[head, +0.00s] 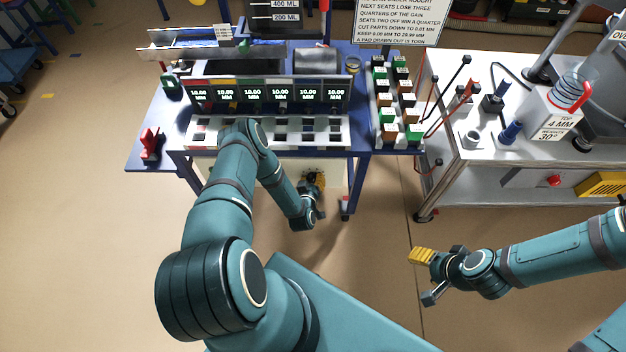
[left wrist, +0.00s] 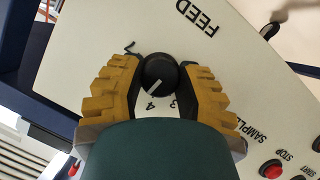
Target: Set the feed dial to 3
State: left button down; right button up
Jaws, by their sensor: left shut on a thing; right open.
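The feed dial (left wrist: 160,70) is a round black knob on a pale panel in the left wrist view, with "FEED" printed upside down above it. Its white pointer line aims down-left, roughly at the 4; the 3 lies just to the right of the 4. My left gripper (left wrist: 158,76) has its yellow fingers on both sides of the knob, shut on it. In the head view the left gripper (head: 315,181) is at the front of the blue bench, and the dial is hidden there. My right gripper (head: 428,273) is open and empty over the floor.
A red stop button (left wrist: 271,169) sits at the lower right of the panel, near the "SAMPLE" lettering. The blue bench (head: 360,155) carries a row of 10.00 MM displays (head: 265,93). A steel cart (head: 480,185) stands to the right, with open floor in front.

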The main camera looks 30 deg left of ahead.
pick_arm(q)
jog(key=n+t+h, duration=0.1)
jog(key=n, duration=0.1)
jog(key=n+t, duration=0.1)
jog(key=n, duration=0.1)
jog(key=shift+s+f+n+h, duration=0.1)
jog(key=shift+n+h, duration=0.2)
jog(key=shift+h, duration=0.1)
jog(key=n+t, duration=0.1)
jog(key=n, duration=0.1)
jog(key=shift+n+t, duration=0.3)
jog(key=shift+n, duration=0.1)
jog(key=shift+n+t, duration=0.7)
jog(key=shift+n, duration=1)
jog(key=c, duration=0.6)
grip_release()
jog(key=shift+o, duration=0.2)
